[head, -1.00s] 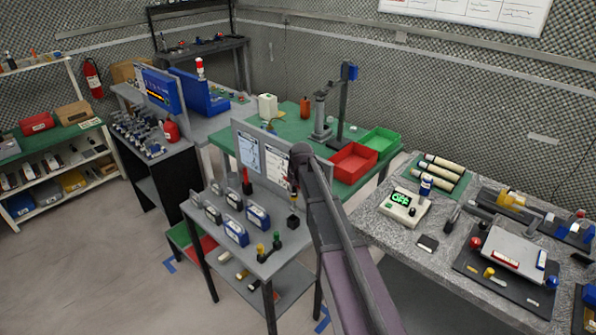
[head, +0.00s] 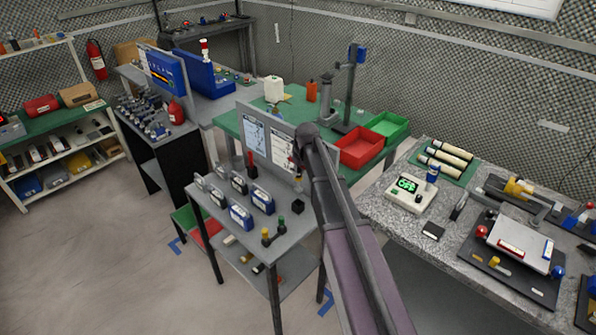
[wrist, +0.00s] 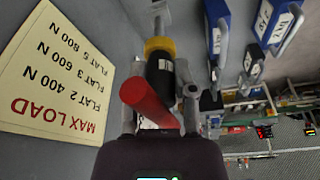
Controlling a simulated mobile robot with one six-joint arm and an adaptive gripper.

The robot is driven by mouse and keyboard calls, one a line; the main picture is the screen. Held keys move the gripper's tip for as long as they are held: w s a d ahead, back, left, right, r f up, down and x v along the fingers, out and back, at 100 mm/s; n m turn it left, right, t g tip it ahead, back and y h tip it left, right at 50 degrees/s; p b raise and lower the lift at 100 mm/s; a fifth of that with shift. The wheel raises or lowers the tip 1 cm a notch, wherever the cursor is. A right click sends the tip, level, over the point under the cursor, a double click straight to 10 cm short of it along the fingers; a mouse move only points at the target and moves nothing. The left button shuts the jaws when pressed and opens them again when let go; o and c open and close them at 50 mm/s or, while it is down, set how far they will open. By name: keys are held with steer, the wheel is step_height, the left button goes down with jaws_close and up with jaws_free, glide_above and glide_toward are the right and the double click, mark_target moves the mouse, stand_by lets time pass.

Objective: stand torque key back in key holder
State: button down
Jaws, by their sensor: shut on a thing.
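The torque key has a red handle (wrist: 150,103), a black body with a white label and a yellow collar (wrist: 158,47). My gripper (wrist: 160,112) is shut on it in the wrist view, one finger on each side. In the head view my gripper (head: 297,160) is beside the upright panel, and my arm hides most of the key. A small black block (head: 298,206), which looks like the key holder, stands on the grey cart's right end, below my gripper. The key appears to be above it; I cannot tell the exact gap.
Several blue-and-grey padlock-shaped pieces (head: 240,216) stand on the cart, left of the block. A panel with printed sheets (head: 268,140) rises behind. A MAX LOAD sign (wrist: 52,75) fills the wrist view's left.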

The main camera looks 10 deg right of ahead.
mark_target(300, 190)
steer(key=shift+s+d+b+x, duration=0.1)
steer(key=shift+s+b+x, duration=0.1)
steer(key=shift+b+x, duration=0.65)
steer(key=shift+s+d+b+x, duration=0.1)
steer(key=shift+s+b+x, duration=0.1)
steer(key=shift+b+x, duration=0.6)
steer(key=shift+s+b+x, duration=0.15)
steer(key=shift+b+x, duration=0.6)
steer(key=shift+x, duration=0.1)
steer(key=shift+f, duration=0.15)
steer(key=shift+s+d+b+x, duration=0.1)
steer(key=shift+s+b+x, duration=0.1)
steer(key=shift+b+x, duration=0.75)
steer(key=shift+s+d+b+x, duration=0.1)
steer(key=shift+s+b+x, duration=0.1)
steer(key=shift+b+x, duration=0.75)
steer(key=shift+s+d+b+x, duration=0.1)
steer(key=shift+s+b+x, duration=0.1)
steer(key=shift+b+x, duration=0.7)
stand_by(0.5)
steer(key=shift+c, duration=1.8)
jaws_free()
steer(key=shift+s, duration=0.1)
step_height(300, 190, up, 11)
steer(key=p, duration=1.1)
steer(key=shift+a, duration=0.1)
